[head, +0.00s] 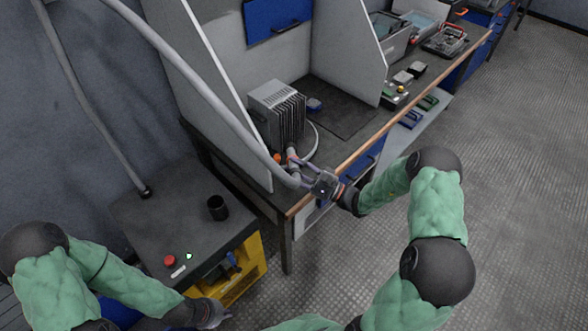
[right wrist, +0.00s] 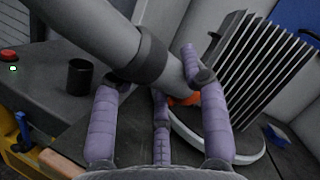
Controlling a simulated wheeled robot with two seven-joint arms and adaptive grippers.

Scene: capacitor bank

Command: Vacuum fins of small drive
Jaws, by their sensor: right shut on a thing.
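The small drive (head: 275,108) is a grey box with dark upright fins on the bench; the fins also show at the right of the right wrist view (right wrist: 262,62). My right gripper (head: 296,165) is shut on the grey vacuum hose end (head: 282,176), just in front of the drive. In the right wrist view its purple fingers lie around the hose end (right wrist: 172,78), which has a dark collar. The tip is partly hidden by a finger, so I cannot tell whether it touches the fins. My left gripper (head: 212,314) is low at the left, its fingers unclear.
A dark cart (head: 150,225) with a black cup (head: 218,207) and red button (head: 169,261) stands left of the bench. Grey partitions (head: 350,45) flank the drive. A dark mat (head: 345,112) beside it is mostly clear. An orange piece (right wrist: 185,99) sits near the hose end.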

